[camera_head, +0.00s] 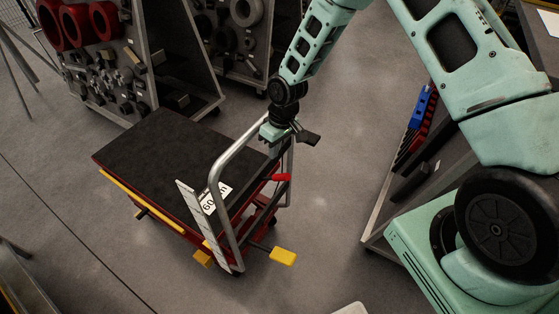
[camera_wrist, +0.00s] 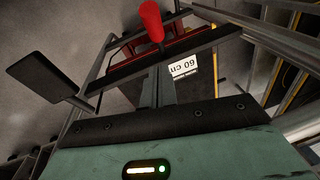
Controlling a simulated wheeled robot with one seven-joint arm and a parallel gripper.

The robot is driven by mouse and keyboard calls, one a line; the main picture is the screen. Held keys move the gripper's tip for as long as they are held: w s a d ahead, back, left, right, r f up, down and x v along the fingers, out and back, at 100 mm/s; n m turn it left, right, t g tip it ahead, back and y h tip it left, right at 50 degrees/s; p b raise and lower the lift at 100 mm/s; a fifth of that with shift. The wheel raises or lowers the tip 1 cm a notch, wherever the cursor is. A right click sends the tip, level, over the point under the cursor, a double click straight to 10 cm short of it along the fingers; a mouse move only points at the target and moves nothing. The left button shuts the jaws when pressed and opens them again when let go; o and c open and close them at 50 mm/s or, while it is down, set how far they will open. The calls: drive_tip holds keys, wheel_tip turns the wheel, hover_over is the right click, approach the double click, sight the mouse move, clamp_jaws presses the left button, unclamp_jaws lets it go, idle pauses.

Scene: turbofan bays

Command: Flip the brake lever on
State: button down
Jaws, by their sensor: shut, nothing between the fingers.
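A cart with a dark flat top (camera_head: 165,150) and a red body stands on the floor, with a tubular grey handle (camera_head: 217,172) at its right end. A small red-tipped lever (camera_head: 281,178) sits between the handle's uprights; its red knob (camera_wrist: 151,20) shows at the top of the wrist view, beyond a dark crossbar (camera_wrist: 165,58). A yellow pedal (camera_head: 283,256) sticks out low at the cart's end. I cannot tell which one is the brake lever. My gripper (camera_head: 276,142) is shut and empty, above the red lever and apart from it, pointing down beside the handle's top.
A white label (camera_head: 216,199) marks the cart's end. A parts rack (camera_head: 125,65) with red rings stands behind it. At the right is a grey workbench or cart (camera_head: 415,175) with blue and red items. The floor (camera_head: 330,215) between is clear.

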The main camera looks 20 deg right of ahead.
sight(281, 178)
drive_tip(key=shift+s+d+f+p, duration=0.1)
drive_tip(key=shift+s+f+p, duration=0.3)
drive_tip(key=shift+f, duration=0.35)
drive_tip(key=shift+s+d+f+p, duration=0.1)
drive_tip(key=shift+s+f+p, duration=0.3)
drive_tip(key=shift+f, duration=0.3)
drive_tip(key=shift+s+d+f+p, duration=0.1)
drive_tip(key=shift+s+f+p, duration=0.3)
drive_tip(key=shift+f, duration=0.35)
drive_tip(key=shift+s, duration=0.1)
